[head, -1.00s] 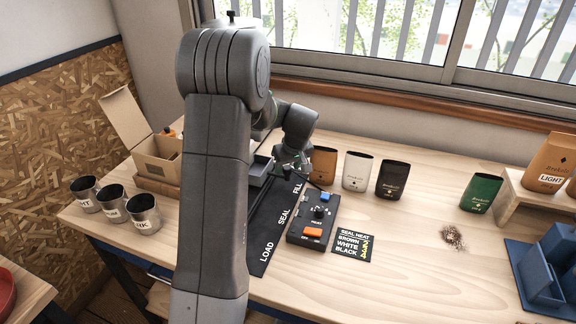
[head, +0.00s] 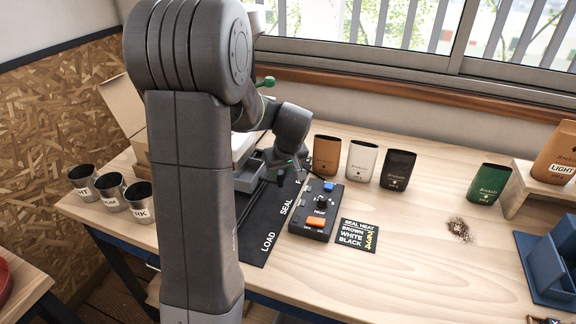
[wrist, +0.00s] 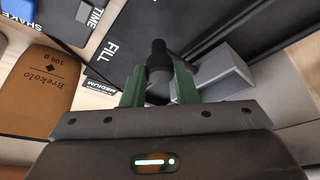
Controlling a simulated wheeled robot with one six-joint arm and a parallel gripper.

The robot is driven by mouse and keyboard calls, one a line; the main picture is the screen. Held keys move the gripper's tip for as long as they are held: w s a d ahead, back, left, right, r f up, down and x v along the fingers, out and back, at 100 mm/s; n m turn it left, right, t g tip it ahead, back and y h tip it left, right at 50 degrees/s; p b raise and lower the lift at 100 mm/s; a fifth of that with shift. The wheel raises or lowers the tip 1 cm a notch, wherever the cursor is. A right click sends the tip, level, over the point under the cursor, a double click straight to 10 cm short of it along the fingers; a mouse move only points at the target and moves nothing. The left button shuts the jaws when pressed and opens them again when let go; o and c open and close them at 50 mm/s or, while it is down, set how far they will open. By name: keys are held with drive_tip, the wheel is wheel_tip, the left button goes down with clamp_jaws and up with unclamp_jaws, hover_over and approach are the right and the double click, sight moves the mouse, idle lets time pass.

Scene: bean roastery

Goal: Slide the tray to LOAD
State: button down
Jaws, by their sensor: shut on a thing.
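The grey tray (head: 250,174) is on the black strip (head: 262,225), near its far end, partly hidden behind my arm. The strip is lettered LOAD at the near end, SEAL in the middle and FILL at the far end. My gripper (head: 298,165) is at the tray's right side, over the FILL lettering. In the wrist view, the green fingers of my gripper (wrist: 158,82) are shut on a black upright knob (wrist: 158,60). The grey tray (wrist: 240,75) shows just right of the knob; the join between them is hidden.
A black control box (head: 318,212) with blue and orange buttons stands close right of the strip. Brown, white and black bags (head: 362,159) stand behind it. Metal cups (head: 140,202) and an open carton (head: 122,108) are left of my arm. A heat card (head: 356,235) lies to the right.

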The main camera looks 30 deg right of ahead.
drive_tip(key=s+a+b, duration=0.1)
drive_tip(key=s+a, duration=0.2)
drive_tip(key=a, duration=0.1)
drive_tip(key=s+a+b, duration=0.1)
drive_tip(key=s+a, duration=0.3)
drive_tip(key=a, duration=0.1)
drive_tip(key=s+a+b, duration=0.1)
drive_tip(key=s+a, duration=0.3)
drive_tip(key=a, duration=0.1)
drive_tip(key=shift+s+a, duration=0.1)
drive_tip(key=shift+s, duration=0.1)
drive_tip(key=c, duration=1.5)
unclamp_jaws()
drive_tip(key=o, duration=0.4)
drive_tip(key=shift+s+a, duration=0.15)
drive_tip(key=shift+c, duration=0.2)
drive_tip(key=shift+r, duration=0.4)
drive_tip(key=p+v, duration=0.1)
drive_tip(key=v, duration=1.2)
